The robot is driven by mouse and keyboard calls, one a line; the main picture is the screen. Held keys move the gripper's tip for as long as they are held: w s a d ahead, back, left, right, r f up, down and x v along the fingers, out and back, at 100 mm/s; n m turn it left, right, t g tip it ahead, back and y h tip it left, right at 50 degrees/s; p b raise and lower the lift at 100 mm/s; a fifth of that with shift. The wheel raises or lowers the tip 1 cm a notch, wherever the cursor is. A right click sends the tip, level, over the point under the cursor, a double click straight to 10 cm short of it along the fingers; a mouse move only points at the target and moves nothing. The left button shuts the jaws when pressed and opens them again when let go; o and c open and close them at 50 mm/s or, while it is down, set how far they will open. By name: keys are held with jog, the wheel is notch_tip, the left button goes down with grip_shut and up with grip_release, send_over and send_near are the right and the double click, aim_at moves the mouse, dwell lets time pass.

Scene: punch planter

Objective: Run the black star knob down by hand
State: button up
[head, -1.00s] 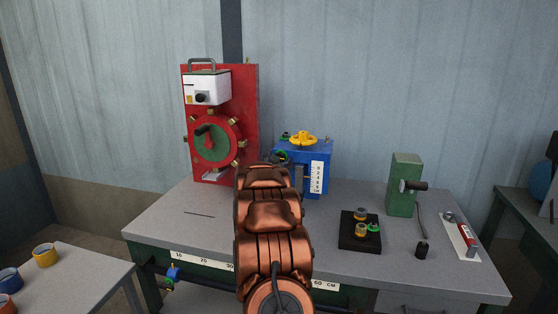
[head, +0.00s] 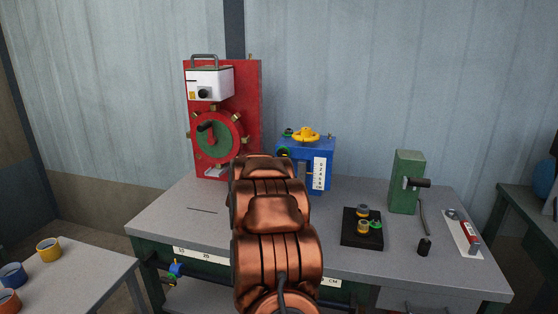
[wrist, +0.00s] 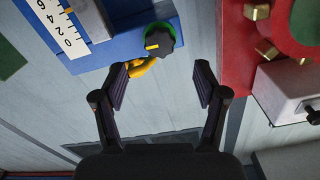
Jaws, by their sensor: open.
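The black star knob (wrist: 159,40) has a yellow mark and a green ring around it. It sits at the corner of the blue block (wrist: 120,30) beside a white number scale. In the head view the knob (head: 283,153) shows small at the upper left of the blue block (head: 318,150), just above my arm. My gripper (wrist: 162,82) is open and empty in the wrist view. The knob lies ahead of the gap between the fingers and appears apart from them. My gripper is hidden behind my arm in the head view.
A yellow handwheel (head: 306,134) tops the blue block; in the wrist view it is partly behind the left finger. The red panel (head: 250,100) stands close on the left. A black tray (head: 350,238) and a green block (head: 407,170) stand to the right.

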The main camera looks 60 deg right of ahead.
jog(key=shift+v, duration=2.25)
jog(key=shift+s+a, duration=0.1)
